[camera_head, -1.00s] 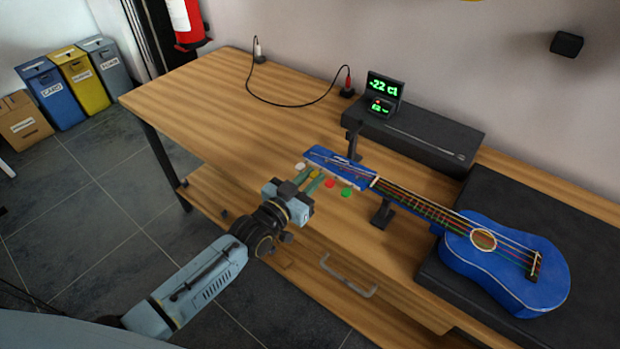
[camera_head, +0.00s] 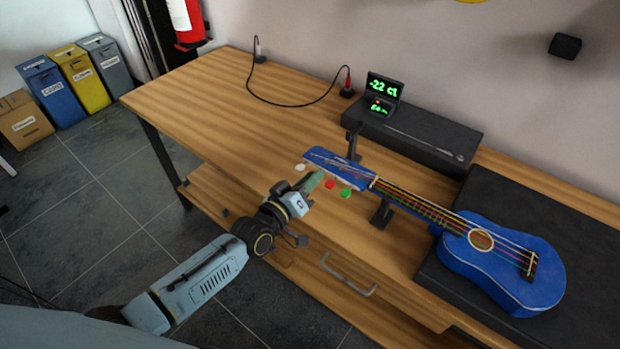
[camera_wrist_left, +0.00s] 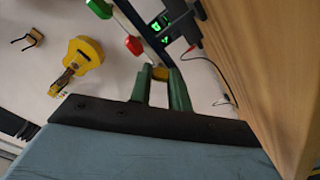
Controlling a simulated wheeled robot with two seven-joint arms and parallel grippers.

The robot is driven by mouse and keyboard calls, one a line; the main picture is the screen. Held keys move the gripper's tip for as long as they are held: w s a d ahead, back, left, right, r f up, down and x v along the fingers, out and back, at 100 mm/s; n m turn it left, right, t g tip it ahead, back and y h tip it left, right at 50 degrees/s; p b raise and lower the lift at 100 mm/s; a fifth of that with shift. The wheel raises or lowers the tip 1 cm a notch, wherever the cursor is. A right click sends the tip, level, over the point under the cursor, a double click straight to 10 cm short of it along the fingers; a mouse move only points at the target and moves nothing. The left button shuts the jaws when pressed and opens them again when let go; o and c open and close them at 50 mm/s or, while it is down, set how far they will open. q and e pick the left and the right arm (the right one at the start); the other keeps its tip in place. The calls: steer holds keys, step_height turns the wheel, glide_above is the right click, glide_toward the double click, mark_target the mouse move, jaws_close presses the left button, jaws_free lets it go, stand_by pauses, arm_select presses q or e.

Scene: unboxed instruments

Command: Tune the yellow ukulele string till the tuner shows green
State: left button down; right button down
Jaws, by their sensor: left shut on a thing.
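The blue ukulele (camera_head: 510,265) lies on the bench, its neck pointing to the upper left and its headstock (camera_head: 335,165) held up by a stand. White (camera_head: 301,167), red (camera_head: 330,184) and green (camera_head: 346,193) pegs show at the headstock. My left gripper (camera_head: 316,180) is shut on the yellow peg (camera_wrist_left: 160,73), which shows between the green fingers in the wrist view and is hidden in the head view. My right gripper is out of view.
A black box (camera_head: 425,135) stands behind the headstock, with a cable (camera_head: 300,104) to its left. A dark mat (camera_head: 590,240) lies under the ukulele's body. The bench's left part is clear. A yellow instrument (camera_wrist_left: 86,57) hangs on the wall.

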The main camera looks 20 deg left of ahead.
arm_select(q)
steer(key=n+b, duration=0.1)
steer(key=n, duration=0.5)
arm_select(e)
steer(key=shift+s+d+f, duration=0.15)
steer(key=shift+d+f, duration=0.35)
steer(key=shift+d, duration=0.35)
arm_select(q)
steer(key=shift+n, duration=0.3)
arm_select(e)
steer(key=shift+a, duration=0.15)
arm_select(q)
steer(key=c, duration=1.6)
jaws_free()
